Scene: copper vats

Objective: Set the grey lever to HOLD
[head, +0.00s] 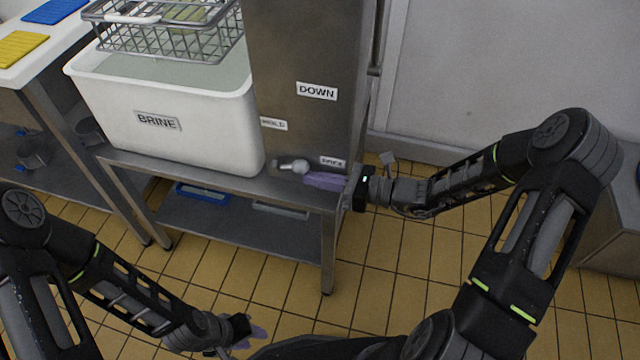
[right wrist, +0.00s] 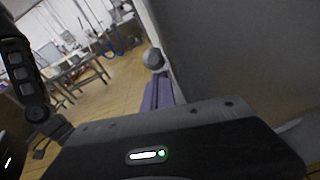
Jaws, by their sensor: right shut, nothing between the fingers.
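The grey lever's round knob (head: 299,166) is low on the front of the steel column (head: 290,60), below the HOLD label (head: 273,124) and left of a small label (head: 332,162) too blurred to read. The knob also shows in the right wrist view (right wrist: 154,59), just beyond my purple fingers. My right gripper (head: 308,180) is shut and empty, its fingertips beside the knob. I cannot tell whether they touch it. The lever's pivot is hard to make out. My left gripper (head: 252,336) is low over the floor, away from the lever; its jaws are unclear.
A DOWN label (head: 317,91) is higher on the column. A white BRINE tub (head: 195,135) stands left on a steel table (head: 150,165), with a wire basket (head: 165,45) over it. A blue tray (head: 203,194) lies on the lower shelf. Tiled floor in front is clear.

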